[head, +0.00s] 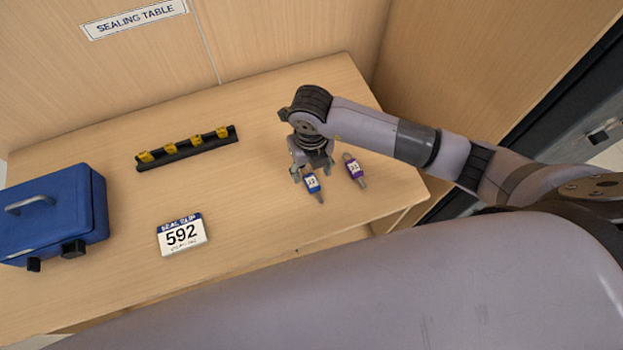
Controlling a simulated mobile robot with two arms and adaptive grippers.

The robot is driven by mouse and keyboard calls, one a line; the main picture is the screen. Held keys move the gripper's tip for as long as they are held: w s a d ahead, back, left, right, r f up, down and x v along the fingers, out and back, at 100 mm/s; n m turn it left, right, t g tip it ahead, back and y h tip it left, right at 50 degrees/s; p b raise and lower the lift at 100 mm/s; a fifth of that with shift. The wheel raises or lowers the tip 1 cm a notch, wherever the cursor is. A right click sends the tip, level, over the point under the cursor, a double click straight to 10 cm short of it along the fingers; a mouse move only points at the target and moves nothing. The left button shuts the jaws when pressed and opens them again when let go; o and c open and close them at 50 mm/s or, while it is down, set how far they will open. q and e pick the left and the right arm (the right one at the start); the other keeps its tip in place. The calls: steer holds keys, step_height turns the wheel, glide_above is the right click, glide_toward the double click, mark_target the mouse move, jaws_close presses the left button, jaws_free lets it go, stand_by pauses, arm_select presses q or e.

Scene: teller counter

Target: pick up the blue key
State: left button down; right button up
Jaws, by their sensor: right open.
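The blue key (313,186) lies on the wooden table near its front right part, with a white label on its blue head and its grey tip toward the front edge. My right gripper (312,173) reaches in from the right and is open right at the key's head. I cannot tell whether its fingers touch the key. My left gripper is not in view.
A purple key (354,170) lies close to the right of the blue key. A black rack with yellow pieces (187,149), a white card reading 592 (182,235) and a blue box (60,212) stand further left on the table (250,215).

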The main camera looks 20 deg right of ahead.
mark_target(312, 182)
step_height(312, 182, down, 5)
steer(key=shift+s+r+p, duration=0.1)
steer(key=shift+s+p, duration=0.05)
steer(key=shift+p, duration=0.55)
steer(key=shift+d, duration=0.1)
steer(key=shift+c, duration=0.6)
steer(key=c, duration=1)
